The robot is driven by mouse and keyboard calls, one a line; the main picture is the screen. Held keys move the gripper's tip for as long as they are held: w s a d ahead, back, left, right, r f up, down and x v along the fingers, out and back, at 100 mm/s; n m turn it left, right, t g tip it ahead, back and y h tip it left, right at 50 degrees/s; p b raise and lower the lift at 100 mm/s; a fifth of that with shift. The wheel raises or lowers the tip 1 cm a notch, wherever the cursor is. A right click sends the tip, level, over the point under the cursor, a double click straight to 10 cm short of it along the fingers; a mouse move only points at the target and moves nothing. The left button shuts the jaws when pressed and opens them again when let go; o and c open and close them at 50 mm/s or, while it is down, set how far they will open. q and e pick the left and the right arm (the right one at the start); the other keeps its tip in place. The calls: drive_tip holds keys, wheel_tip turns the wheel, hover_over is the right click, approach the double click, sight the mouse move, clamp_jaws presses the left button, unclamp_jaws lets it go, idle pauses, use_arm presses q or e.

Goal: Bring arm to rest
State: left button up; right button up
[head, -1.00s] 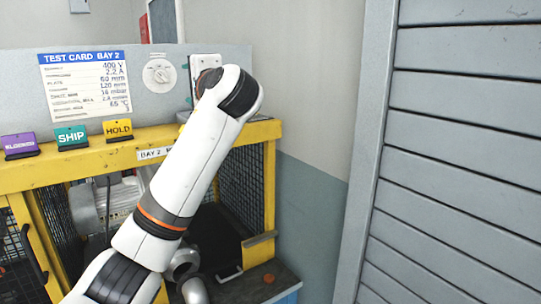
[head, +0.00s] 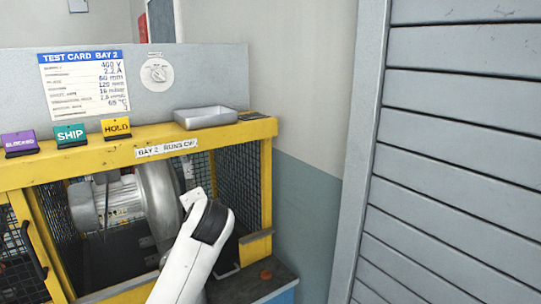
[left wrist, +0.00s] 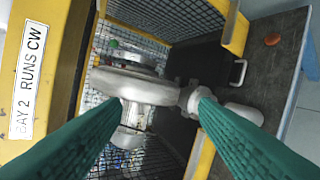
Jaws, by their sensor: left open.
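My left gripper (left wrist: 160,100) shows in the left wrist view as two green ribbed fingers, spread wide with nothing held between them. Past the fingertips is the grey metal blower (left wrist: 135,85) inside the open yellow bay; I cannot tell the exact gap to it. In the head view a white arm link of mine rises from the bottom middle and ends in front of the bay, below the yellow top beam. The blower (head: 155,190) stands behind it, partly covered. The gripper fingers cannot be made out in the head view. My right gripper is in neither current view.
The yellow frame (head: 240,135) has mesh walls. A metal tray (head: 205,117) and the purple, SHIP (head: 70,135) and HOLD (head: 117,128) signs stand on top. Behind are a test card (head: 85,85) and dial (head: 157,74). A shutter (head: 460,150) closes the right side.

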use_arm(q)
drive_tip(key=s+a+f+n+g+h, duration=0.1)
drive_tip(key=s+f+n+g+h, duration=0.1)
drive_tip(key=s+f, duration=0.85)
drive_tip(key=s+a+f+n+g+h, duration=0.1)
drive_tip(key=s+f+n+g, duration=0.15)
drive_tip(key=s+f, duration=0.8)
drive_tip(key=s+a+f+n+g+h, duration=0.15)
drive_tip(key=s+f, duration=0.35)
drive_tip(key=s, duration=0.5)
drive_tip(key=s+a+f+n+g+h, duration=0.15)
drive_tip(key=s+f, duration=0.25)
drive_tip(key=s, duration=0.6)
wheel_tip(320, 180, down, 26)
drive_tip(key=s+g, duration=0.1)
drive_tip(key=g, duration=0.1)
drive_tip(key=s+a+f+g+y, duration=0.1)
drive_tip(key=s+a+f, duration=0.1)
drive_tip(key=s+f, duration=1.4)
drive_tip(key=shift+s+f, duration=0.2)
drive_tip(key=shift+s, duration=0.05)
